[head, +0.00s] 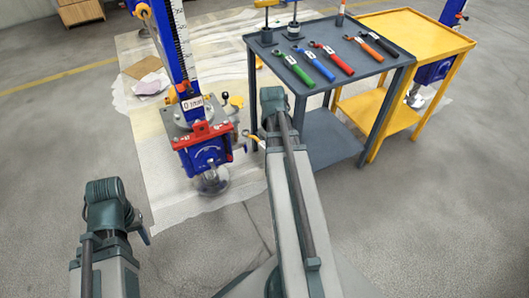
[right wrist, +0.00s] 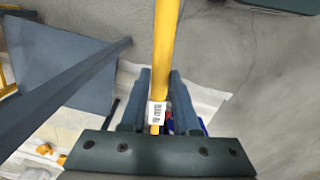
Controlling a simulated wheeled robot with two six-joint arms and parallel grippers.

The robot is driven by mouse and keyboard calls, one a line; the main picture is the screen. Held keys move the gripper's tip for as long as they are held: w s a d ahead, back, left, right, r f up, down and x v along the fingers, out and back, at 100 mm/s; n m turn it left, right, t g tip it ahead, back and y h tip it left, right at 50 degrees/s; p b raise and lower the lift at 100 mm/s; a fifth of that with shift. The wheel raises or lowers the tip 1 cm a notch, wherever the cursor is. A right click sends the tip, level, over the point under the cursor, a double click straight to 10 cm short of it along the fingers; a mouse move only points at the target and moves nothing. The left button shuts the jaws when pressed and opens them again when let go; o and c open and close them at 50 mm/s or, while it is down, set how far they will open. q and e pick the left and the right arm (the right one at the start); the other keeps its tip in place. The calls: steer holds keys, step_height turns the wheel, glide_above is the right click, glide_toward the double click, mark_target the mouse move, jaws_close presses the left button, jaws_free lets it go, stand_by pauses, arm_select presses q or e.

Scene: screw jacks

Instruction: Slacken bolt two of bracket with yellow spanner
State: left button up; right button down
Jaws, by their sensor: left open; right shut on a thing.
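The red bracket (head: 205,133) is on the front of the blue screw jack (head: 203,158). Its bolts are too small to tell apart. A yellow spanner (right wrist: 167,60) with a white label runs between the fingers of my right gripper (right wrist: 157,100), which is shut on it. In the head view, part of the yellow spanner (head: 230,148) shows beside the right side of the jack, near the bracket; I cannot tell whether it touches a bolt. My left gripper (head: 144,235) is open and empty, low at the left, apart from the jack.
A grey trolley (head: 330,88) holds green, blue, red, black and orange spanners. It stands right of the jack, close to my right arm. A yellow trolley (head: 425,38) stands behind it. A stained white sheet (head: 165,200) lies under the jack. The floor at front right is clear.

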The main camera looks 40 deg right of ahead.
mark_target(250, 136)
steer(key=shift+r+n+p, duration=0.3)
steer(key=shift+r+p, duration=0.15)
steer(key=shift+r, duration=0.4)
arm_select(q)
steer(key=shift+a+r, duration=0.4)
steer(key=shift+r, duration=0.45)
arm_select(e)
steer(key=shift+w, duration=0.15)
steer(key=shift+w+f, duration=0.2)
steer(key=shift+w, duration=0.15)
steer(key=w+b, duration=0.1)
steer(key=w, duration=0.3)
steer(key=w+f, duration=0.1)
steer(key=w, duration=0.2)
steer(key=w+f+b, duration=0.1)
steer(key=w, duration=0.3)
steer(key=shift+w+a+f+b, duration=0.15)
steer(key=shift+w+b, duration=0.2)
arm_select(q)
steer(key=shift+f, duration=1.3)
arm_select(e)
steer(key=w+a+m, duration=0.5)
steer(key=a+m, duration=0.2)
steer(key=a, duration=0.1)
steer(key=w+a+m, duration=0.5)
steer(key=a+m, duration=0.2)
steer(key=m, duration=0.1)
steer(key=shift+w+a+y, duration=0.25)
steer(key=shift+a+y, duration=0.05)
steer(key=shift+a, duration=0.1)
